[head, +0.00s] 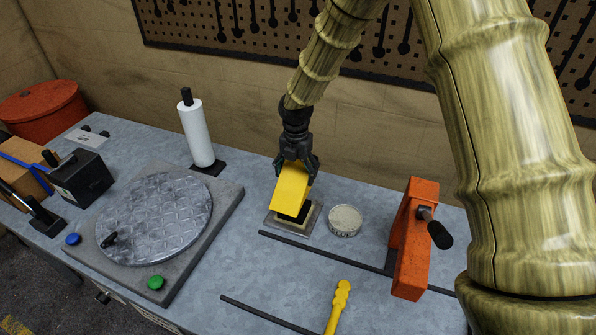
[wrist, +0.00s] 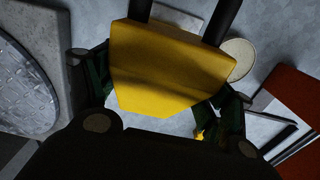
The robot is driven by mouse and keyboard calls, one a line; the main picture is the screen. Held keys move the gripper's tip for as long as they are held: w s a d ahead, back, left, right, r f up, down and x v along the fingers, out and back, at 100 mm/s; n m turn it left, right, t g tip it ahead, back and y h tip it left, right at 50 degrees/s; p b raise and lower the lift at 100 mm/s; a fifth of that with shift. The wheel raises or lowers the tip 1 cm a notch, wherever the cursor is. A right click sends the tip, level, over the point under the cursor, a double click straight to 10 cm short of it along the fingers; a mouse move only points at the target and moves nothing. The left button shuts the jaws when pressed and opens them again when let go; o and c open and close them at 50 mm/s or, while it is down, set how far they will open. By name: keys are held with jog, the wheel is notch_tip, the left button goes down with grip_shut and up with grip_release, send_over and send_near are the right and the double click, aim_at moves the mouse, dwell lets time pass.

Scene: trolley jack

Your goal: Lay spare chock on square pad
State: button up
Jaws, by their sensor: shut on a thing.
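The yellow chock (head: 290,187) is held tilted in my gripper (head: 297,168), which is shut on it. In the wrist view the yellow chock (wrist: 172,65) fills the middle between the fingers of my gripper (wrist: 165,90). The square pad (head: 304,224), grey with a paler border and a dark middle, lies on the bench below the chock. The chock hides part of the pad, and I cannot tell whether the two touch.
A round tin (head: 344,220) stands just right of the pad. An orange clamp-like block (head: 413,240) and dark rails (head: 325,252) lie to the right and front. A round metal turntable (head: 153,217) is left. A white roll (head: 197,133) stands behind. A yellow-handled tool (head: 338,305) is at the front.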

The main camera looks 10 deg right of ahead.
jog(key=w+f, duration=0.1)
jog(key=f, duration=0.1)
jog(key=shift+w+f+b, duration=0.3)
jog(key=shift+w, duration=0.05)
jog(key=shift+w+d+f, duration=0.1)
jog(key=shift+d+f, duration=0.05)
jog(key=shift+f, duration=0.15)
jog(key=shift+s+f+b, duration=0.4)
jog(key=shift+s+f, duration=0.05)
jog(key=shift+s, duration=0.1)
jog(key=shift+w+f, duration=0.2)
jog(key=shift+f, duration=0.4)
jog(key=shift+w+f, duration=0.15)
jog(key=shift+f, duration=0.45)
jog(key=shift+s+f+b, duration=0.2)
jog(key=shift+f+b, duration=0.2)
jog(key=shift+b, duration=0.1)
jog(key=shift+f, duration=0.4)
jog(key=shift+f, duration=0.15)
jog(key=o, duration=1.7)
